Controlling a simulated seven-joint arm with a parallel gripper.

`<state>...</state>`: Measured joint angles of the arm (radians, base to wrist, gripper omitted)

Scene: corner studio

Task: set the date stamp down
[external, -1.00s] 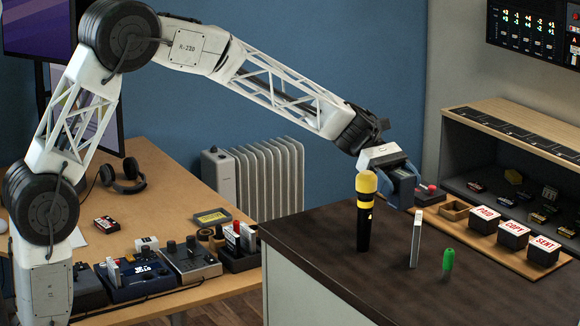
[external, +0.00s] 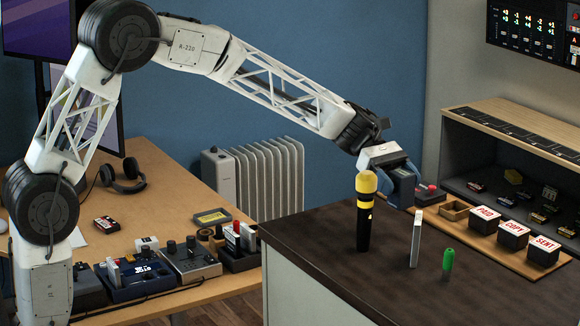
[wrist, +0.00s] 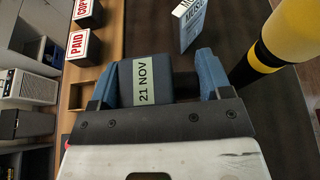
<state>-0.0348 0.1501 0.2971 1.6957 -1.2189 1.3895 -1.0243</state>
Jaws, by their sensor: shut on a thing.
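The date stamp is a dark blue block with a pale label reading "21 NOV" (wrist: 146,81), seen in the wrist view. It sits between the blue fingers of my gripper (wrist: 160,82), which is shut on it. In the external view my gripper (external: 400,186) is at the far edge of the dark counter, beside the wooden stamp tray. There the stamp is hard to tell apart from the blue fingers. I cannot tell whether its underside touches a surface.
The wooden tray (external: 482,238) holds PAID, COPY and SENT stamps and an empty square compartment (external: 454,210). A black and yellow microphone-like object (external: 365,215), a white upright slab (external: 416,238) and a green object (external: 448,262) stand on the dark counter (external: 330,265). The counter's front is clear.

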